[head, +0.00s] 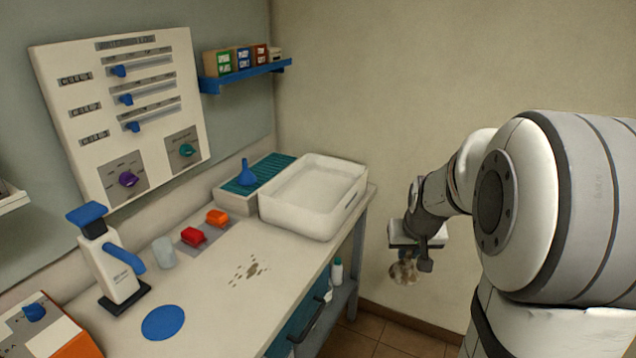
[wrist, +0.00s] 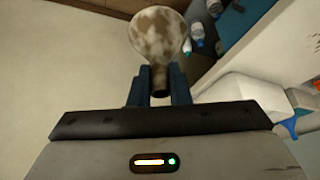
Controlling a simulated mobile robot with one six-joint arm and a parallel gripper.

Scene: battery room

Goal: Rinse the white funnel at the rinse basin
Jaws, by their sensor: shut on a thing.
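The white funnel (wrist: 158,35) is soiled with brown patches. My gripper (wrist: 159,78) is shut on its narrow stem, with the wide mouth pointing away from the jaws. In the head view the funnel (head: 403,272) hangs below my gripper (head: 417,262), partly hidden by a finger. Both are in the air to the right of the bench, off its end. The rinse basin (head: 308,222), a white rectangular tub, stands at the bench's right end, apart from the funnel.
A teal ribbed rack (head: 272,168) beside the basin holds a blue funnel (head: 246,175). Red (head: 193,236) and orange (head: 217,217) pieces, a white-and-blue dispenser (head: 115,265) and brown spots (head: 250,270) are on the bench (head: 215,295). Bottles (head: 337,271) stand below.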

